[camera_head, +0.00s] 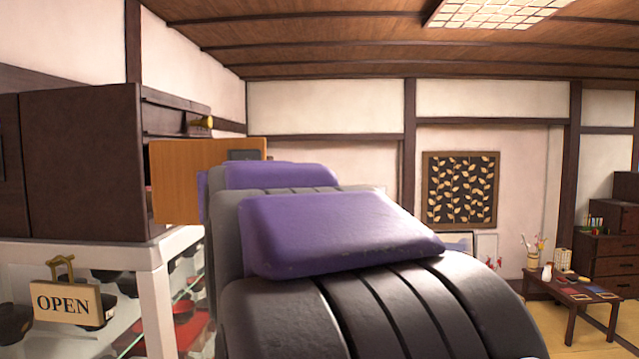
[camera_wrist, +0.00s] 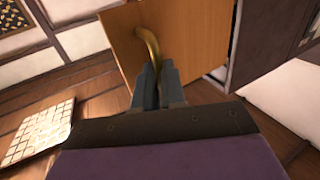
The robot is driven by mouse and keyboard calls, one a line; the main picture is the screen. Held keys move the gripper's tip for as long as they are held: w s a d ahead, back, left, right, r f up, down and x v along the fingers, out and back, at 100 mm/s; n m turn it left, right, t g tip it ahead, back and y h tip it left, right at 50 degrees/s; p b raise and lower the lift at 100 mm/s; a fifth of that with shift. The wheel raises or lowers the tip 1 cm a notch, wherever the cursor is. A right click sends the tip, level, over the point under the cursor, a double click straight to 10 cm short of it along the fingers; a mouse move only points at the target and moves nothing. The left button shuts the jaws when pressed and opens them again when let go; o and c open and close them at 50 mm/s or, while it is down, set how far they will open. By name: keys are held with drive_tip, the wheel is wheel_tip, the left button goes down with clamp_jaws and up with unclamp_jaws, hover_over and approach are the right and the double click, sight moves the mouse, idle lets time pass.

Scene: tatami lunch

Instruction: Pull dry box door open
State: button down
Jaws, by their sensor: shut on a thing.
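The dry box is a dark brown cabinet (camera_head: 85,160) at left in the head view. Its orange-brown wooden door (camera_head: 178,180) stands out from the cabinet front, partly open. In the wrist view the door panel (camera_wrist: 195,35) fills the upper middle, beside the dark cabinet edge (camera_wrist: 268,40). A curved gold handle (camera_wrist: 149,42) is on the panel and runs down between my fingers. My gripper (camera_wrist: 158,82) is shut on this handle. In the head view my purple and black arm hides the gripper, the handle and part of the door.
A white-framed glass display case (camera_head: 155,300) stands under the cabinet, with an OPEN sign (camera_head: 65,303) in front and bowls inside. A low wooden table (camera_head: 572,290) with small items stands at far right, near a drawer chest (camera_head: 608,245). The floor between looks clear.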

drive_tip(key=shift+s+a+r, duration=0.1)
drive_tip(key=shift+a+r, duration=0.05)
drive_tip(key=shift+r, duration=0.05)
drive_tip(key=c, duration=1.7)
unclamp_jaws()
drive_tip(key=o, duration=0.5)
drive_tip(key=shift+a+f, duration=0.1)
drive_tip(key=shift+a, duration=0.7)
drive_tip(key=shift+d+f, duration=0.1)
drive_tip(key=shift+d, duration=0.2)
drive_tip(key=shift+d, duration=0.1)
